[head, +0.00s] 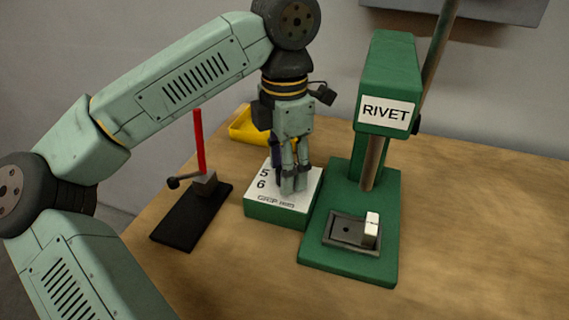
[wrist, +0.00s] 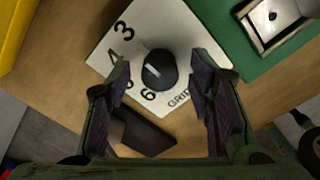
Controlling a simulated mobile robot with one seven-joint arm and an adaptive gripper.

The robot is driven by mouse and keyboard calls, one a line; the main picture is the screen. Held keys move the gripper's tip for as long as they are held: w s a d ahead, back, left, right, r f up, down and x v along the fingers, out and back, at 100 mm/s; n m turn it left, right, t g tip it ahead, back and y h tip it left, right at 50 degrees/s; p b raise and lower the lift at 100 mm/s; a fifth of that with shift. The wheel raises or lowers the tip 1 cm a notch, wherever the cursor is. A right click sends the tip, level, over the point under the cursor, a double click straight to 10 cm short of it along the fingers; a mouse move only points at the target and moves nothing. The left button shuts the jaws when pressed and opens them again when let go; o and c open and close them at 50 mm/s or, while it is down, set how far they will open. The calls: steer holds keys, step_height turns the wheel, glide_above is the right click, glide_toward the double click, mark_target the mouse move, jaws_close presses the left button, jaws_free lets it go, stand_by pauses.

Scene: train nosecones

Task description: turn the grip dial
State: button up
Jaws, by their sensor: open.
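The grip dial is a round black knob (wrist: 159,70) with a pale pointer line, in the middle of a white numbered plate (wrist: 125,47). In the wrist view the pointer line points to the upper left of the knob. In the head view the plate (head: 258,205) tops a green box, and my gripper hides the knob. My gripper (head: 293,188) points down over the plate. In the wrist view its two fingers (wrist: 166,82) are open, one on each side of the knob, with gaps showing. I cannot tell how far above the plate the fingertips are.
A green press marked RIVET (head: 388,85) stands close on the right, with a small white block (head: 371,229) in its tray. A black base (head: 185,222) with a red upright lever (head: 199,140) stands left. A yellow bin (head: 243,128) is behind. The table front is clear.

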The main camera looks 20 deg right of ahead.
steer(key=shift+c, duration=0.6)
jaws_close()
steer(key=shift+n, duration=0.4)
steer(key=n+b, duration=0.1)
steer(key=n, duration=0.1)
steer(key=shift+f+n+b, duration=0.1)
steer(key=shift+n+b, duration=0.2)
steer(key=shift+b, duration=0.05)
steer(key=shift+n+b, duration=0.65)
steer(key=shift+n, duration=1.55)
